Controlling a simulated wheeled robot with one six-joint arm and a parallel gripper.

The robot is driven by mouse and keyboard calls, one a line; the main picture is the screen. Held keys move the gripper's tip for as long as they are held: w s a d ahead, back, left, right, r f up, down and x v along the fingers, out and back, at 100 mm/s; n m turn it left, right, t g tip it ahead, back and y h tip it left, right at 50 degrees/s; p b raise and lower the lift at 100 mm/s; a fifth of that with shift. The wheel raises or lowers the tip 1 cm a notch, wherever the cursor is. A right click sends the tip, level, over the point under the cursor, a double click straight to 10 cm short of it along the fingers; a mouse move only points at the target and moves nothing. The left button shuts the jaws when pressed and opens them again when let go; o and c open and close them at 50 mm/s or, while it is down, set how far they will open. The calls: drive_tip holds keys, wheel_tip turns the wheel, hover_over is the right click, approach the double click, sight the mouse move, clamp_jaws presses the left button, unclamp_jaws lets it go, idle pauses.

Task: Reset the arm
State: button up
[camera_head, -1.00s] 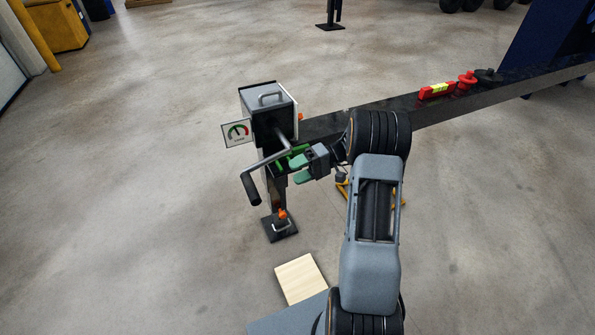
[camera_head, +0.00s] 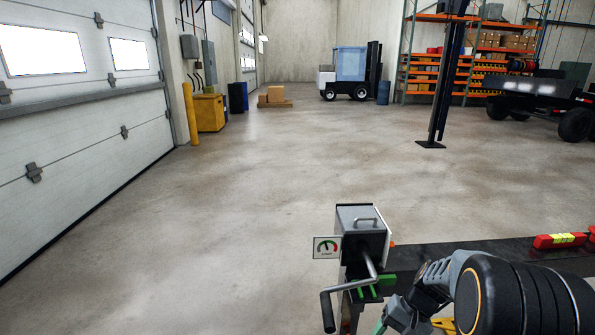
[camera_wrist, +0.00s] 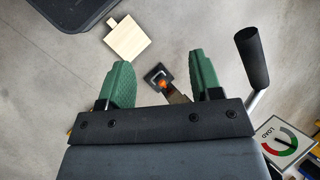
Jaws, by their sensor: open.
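My gripper (camera_wrist: 160,85) is open in the wrist view, with its two green fingers apart and nothing between them touching. In the head view my arm is at the lower right, and the gripper is mostly cut off by the bottom edge. It is beside the trailer jack (camera_head: 361,245), a grey box with a top handle. The jack's crank handle (camera_head: 328,312) reaches left and down; its black grip also shows in the wrist view (camera_wrist: 252,58). The jack's foot (camera_wrist: 158,76) with an orange part appears below, between the fingers.
A load gauge (camera_head: 327,247) is on the jack's left side. The trailer beam (camera_head: 440,252) runs right, bearing a red level (camera_head: 559,241). A wooden block (camera_wrist: 127,38) lies on the floor. A black post (camera_head: 438,100) stands farther back. Open floor lies left.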

drive_tip(key=s+a+r+n+t+h+p, duration=0.1)
drive_tip(key=r+p, duration=0.3)
drive_tip(key=r, duration=0.5)
drive_tip(key=s+a+r+n+t+h+p, duration=0.2)
drive_tip(key=s+r+t+h+p, duration=0.1)
drive_tip(key=r, duration=0.6)
drive_tip(key=s+a+r+n+t+h+p, duration=0.1)
drive_tip(key=s+a+r+t+p, duration=0.1)
drive_tip(key=r+p, duration=0.5)
wheel_tip(320, 180, up, 2)
drive_tip(key=shift+s+a+r+n+h, duration=0.15)
drive_tip(key=shift+s+a+n+h, duration=0.25)
drive_tip(key=shift+s, duration=0.4)
